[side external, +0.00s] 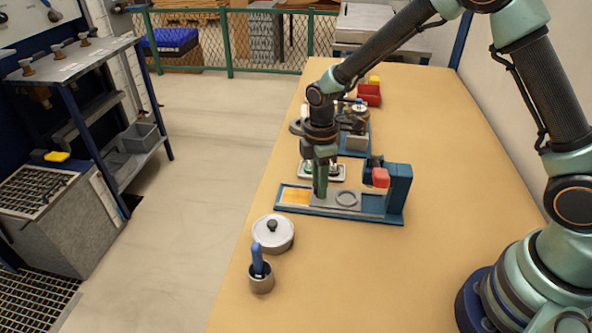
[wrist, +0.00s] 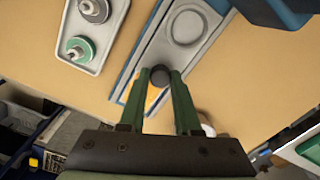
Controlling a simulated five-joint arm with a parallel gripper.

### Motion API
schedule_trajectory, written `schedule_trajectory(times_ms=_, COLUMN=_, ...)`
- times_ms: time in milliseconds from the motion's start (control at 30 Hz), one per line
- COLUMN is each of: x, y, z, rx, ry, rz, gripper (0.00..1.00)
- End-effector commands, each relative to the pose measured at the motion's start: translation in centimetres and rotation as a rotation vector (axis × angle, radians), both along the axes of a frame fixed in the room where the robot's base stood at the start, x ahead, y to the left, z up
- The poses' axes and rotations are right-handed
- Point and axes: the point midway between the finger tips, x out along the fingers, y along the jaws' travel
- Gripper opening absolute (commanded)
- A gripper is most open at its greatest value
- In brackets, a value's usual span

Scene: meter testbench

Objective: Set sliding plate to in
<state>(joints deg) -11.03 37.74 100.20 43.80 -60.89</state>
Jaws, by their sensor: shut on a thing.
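The sliding plate (side external: 346,199) is grey with a round ring on it and sits in a blue-edged track (side external: 340,213). Left of it in the side view is a yellow patch (side external: 293,196); right of it is a bare stretch of track and a blue post (side external: 399,185) with a red block (side external: 380,177). The plate also shows in the wrist view (wrist: 184,28). My gripper (side external: 320,193) is at the plate's left end. In the wrist view my green fingers (wrist: 161,82) are shut around a dark round knob (wrist: 160,74) on the plate's end.
A tray (side external: 341,176) with two small round pieces lies just behind the track. A lidded pot (side external: 273,234) and a cup with a blue handle (side external: 261,280) stand at the front left. A red bin (side external: 369,95) is farther back. The table's right side is clear.

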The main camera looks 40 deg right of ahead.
Motion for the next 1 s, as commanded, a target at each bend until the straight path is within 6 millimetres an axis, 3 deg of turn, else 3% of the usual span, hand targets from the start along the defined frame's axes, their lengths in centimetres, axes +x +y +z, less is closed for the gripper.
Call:
schedule_trajectory(times_ms=267, x=-0.2, y=-0.4, z=0.2, rx=0.001, ry=-0.004, rz=-0.002, gripper=0.00)
schedule_trajectory(times_ms=600, x=-3.0, y=-3.4, z=0.2, rx=0.003, ry=-0.006, rz=-0.003, gripper=0.00)
schedule_trajectory(times_ms=933, x=-3.4, y=-3.7, z=0.1, rx=0.002, ry=0.001, rz=-0.005, gripper=0.00)
schedule_trajectory(times_ms=967, x=-3.5, y=-3.7, z=0.1, rx=0.001, ry=0.002, rz=-0.005, gripper=0.40)
schedule_trajectory(times_ms=1000, x=-3.5, y=-3.7, z=0.1, rx=0.001, ry=0.002, rz=-0.005, gripper=0.55)
